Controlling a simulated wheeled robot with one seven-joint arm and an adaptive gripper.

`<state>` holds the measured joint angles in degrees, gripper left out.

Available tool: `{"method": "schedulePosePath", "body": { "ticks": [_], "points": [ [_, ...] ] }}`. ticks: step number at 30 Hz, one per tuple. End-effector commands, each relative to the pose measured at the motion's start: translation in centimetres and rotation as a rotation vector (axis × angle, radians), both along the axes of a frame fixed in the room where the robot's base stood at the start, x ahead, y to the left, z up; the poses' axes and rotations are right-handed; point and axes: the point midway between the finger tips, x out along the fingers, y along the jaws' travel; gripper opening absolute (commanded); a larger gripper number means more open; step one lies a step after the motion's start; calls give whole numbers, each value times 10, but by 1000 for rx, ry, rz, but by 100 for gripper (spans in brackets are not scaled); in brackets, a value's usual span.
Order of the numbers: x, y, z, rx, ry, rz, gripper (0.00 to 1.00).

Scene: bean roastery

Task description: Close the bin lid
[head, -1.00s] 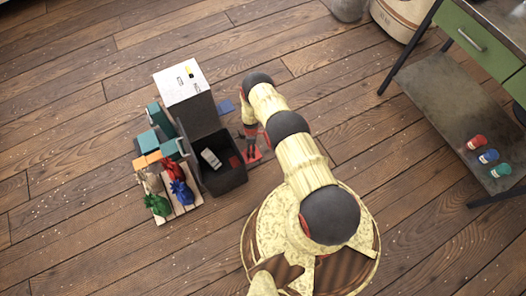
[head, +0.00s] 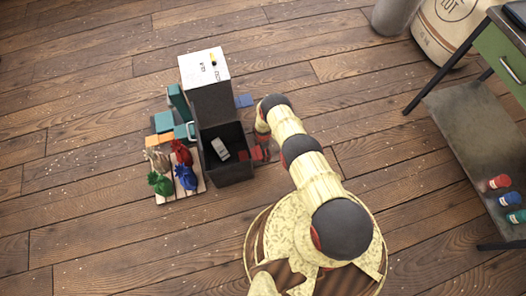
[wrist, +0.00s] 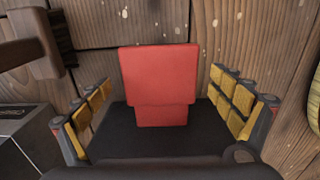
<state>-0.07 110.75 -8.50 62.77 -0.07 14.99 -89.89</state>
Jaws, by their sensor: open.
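The bin (head: 228,172) is a dark, open-topped box on the floor in the head view, with a pale grey item (head: 220,148) inside. A dark upright panel (head: 212,103) stands at its back edge and looks like the raised lid. My gripper (wrist: 163,88) is open in the wrist view, its yellow-padded fingers spread wide. A red block or tile (wrist: 158,75) shows between them; I cannot tell whether they touch it. In the head view my gripper is mostly hidden by the arm, low and to the right of the bin. A dark box edge, likely the bin, shows at the wrist view's lower left.
A white labelled top (head: 204,66) is behind the bin. Red, green, blue and tan sacks sit on a small pallet (head: 200,186) left of it, near teal and orange blocks. A green-drawered table (head: 497,60) stands at right. The floor in front is clear.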

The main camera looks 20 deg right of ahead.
Motion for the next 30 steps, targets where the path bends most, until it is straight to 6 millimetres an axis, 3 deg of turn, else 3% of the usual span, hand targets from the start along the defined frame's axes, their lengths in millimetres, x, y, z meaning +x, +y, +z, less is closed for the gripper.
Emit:
{"method": "schedulePosePath", "body": {
  "ticks": [8,30],
  "points": [
    [0,0,-1,0,0,-1,94],
    [0,0,-1,0,0,-1,52]
  ]
}}
